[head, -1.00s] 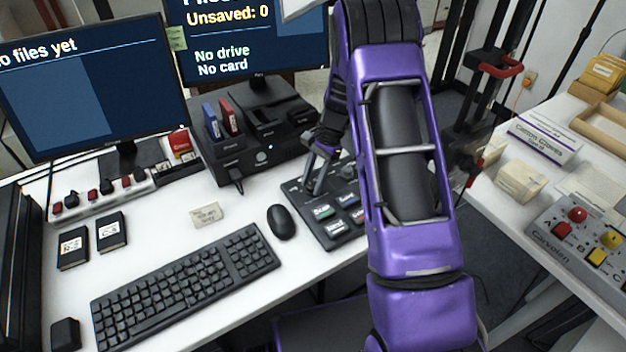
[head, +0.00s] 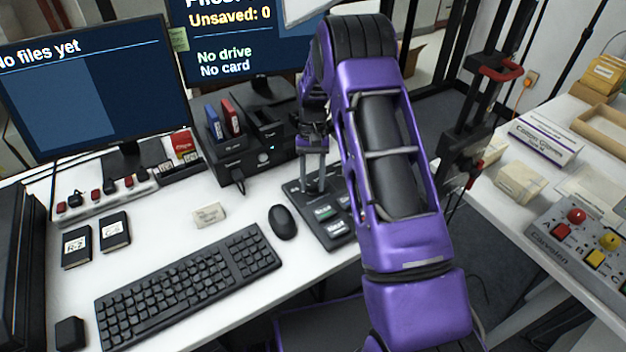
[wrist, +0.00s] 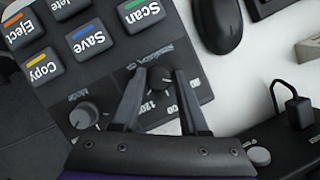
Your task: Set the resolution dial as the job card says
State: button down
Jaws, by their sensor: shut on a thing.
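My gripper (head: 313,188) reaches down onto the black control panel (head: 306,222) right of the mouse. In the wrist view my gripper (wrist: 160,75) has a fingertip on each side of the dark resolution dial (wrist: 160,80) and is shut on it. The print by this dial is upside down and partly covered by the fingers, with part of "120" and a "00" showing. The dial's pointer setting cannot be read. The mode dial (wrist: 84,115) sits apart on the same panel. A small cream card (head: 209,215) lies on the desk, its writing too small to read.
Scan (wrist: 142,12), Save (wrist: 91,40) and Copy (wrist: 43,67) buttons sit close to the fingers. The mouse (head: 282,221) and keyboard (head: 188,275) lie left of the panel. A black drive dock (head: 263,158) stands behind. My arm hides the panel's right side.

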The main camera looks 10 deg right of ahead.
jog(key=shift+n+h, duration=0.3)
jog(key=shift+n, duration=0.5)
jog(key=shift+c, duration=2.2)
grip_release()
jog(key=p+v, duration=0.1)
jog(key=v, duration=1.6)
jog(key=shift+w+r+p, duration=0.15)
jog(key=shift+p, duration=0.25)
jog(key=shift+a, duration=0.15)
